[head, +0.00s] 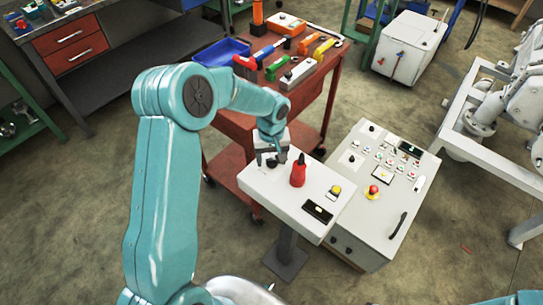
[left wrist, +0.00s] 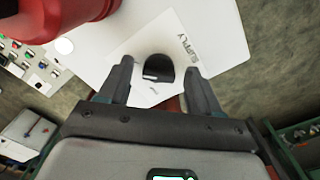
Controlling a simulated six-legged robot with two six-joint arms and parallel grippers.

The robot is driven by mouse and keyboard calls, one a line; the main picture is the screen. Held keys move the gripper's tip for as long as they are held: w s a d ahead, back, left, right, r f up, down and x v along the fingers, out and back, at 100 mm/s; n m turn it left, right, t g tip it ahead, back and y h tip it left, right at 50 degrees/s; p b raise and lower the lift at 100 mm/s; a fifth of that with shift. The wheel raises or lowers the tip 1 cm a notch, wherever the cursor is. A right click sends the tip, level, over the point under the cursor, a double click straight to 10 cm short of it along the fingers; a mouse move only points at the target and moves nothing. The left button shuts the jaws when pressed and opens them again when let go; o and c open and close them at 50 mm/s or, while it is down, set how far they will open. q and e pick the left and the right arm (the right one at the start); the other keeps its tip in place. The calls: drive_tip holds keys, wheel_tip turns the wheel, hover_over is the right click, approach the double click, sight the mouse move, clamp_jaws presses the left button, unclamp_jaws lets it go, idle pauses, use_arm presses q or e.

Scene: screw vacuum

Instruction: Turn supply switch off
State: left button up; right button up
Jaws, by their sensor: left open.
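The supply switch (left wrist: 158,68) is a dark rounded knob on a white panel marked "SUPPLY" in the left wrist view. My left gripper (left wrist: 160,76) is open, with one finger on each side of the knob and a gap visible on both sides. Whether the fingers touch the panel I cannot tell. In the head view my left gripper (head: 276,157) is over the far left end of the white pedestal panel (head: 262,190); the gripper largely hides the switch there. My right gripper does not show.
A yellow button (head: 336,189) and a black display (head: 318,211) are nearer. A control console (head: 402,225) is at the right, and a red tool cart (head: 325,88) stands behind.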

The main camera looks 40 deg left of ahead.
use_arm(q)
drive_tip(key=shift+w, duration=0.1)
drive_tip(key=c, duration=1)
drive_tip(key=shift+c, duration=0.2)
